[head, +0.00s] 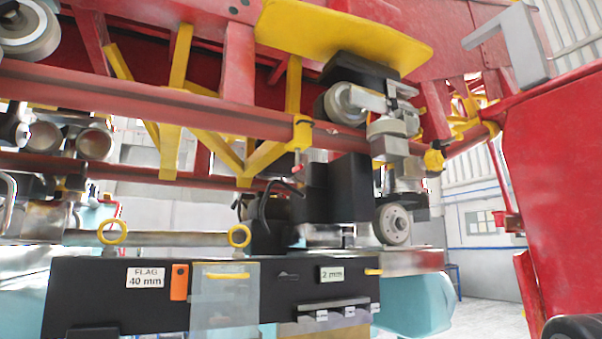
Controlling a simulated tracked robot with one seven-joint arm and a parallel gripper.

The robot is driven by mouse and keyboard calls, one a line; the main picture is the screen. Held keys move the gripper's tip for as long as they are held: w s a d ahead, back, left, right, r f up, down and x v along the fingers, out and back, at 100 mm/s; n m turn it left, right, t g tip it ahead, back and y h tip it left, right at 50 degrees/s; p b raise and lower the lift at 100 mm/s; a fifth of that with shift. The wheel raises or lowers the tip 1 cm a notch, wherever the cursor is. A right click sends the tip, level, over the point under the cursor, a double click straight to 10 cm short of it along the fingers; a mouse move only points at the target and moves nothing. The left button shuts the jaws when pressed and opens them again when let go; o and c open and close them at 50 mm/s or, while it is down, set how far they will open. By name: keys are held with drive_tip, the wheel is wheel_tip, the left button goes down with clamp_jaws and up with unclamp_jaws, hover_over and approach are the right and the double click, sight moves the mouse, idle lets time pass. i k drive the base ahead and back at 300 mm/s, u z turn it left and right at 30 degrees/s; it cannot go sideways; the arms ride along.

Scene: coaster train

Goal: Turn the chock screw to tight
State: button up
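No part is labelled as the chock screw, and I cannot tell for sure which one it is. A yellow clamp-like block (302,133) sits on the red tube rail, with a thin metal rod (297,162) hanging below it that has a small red part near its lower end. A second yellow fitting (434,159) sits on the rail further right, beside the wheel assembly. How tight any screw is cannot be read here. My gripper is not clearly visible in the head view.
Red rail (150,103) and yellow ties cross overhead. Train wheels (393,224) and black blocks (350,190) fill the middle. A black panel (80,305) with "FLAG 40 mm" and "2 mm" labels stands in front. A red body (565,160) closes the right; open floor (490,315) shows between.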

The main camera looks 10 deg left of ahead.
sight(298, 167)
drive_tip(key=z, duration=0.05)
drive_tip(key=i, duration=0.95)
drive_tip(key=u, duration=0.1)
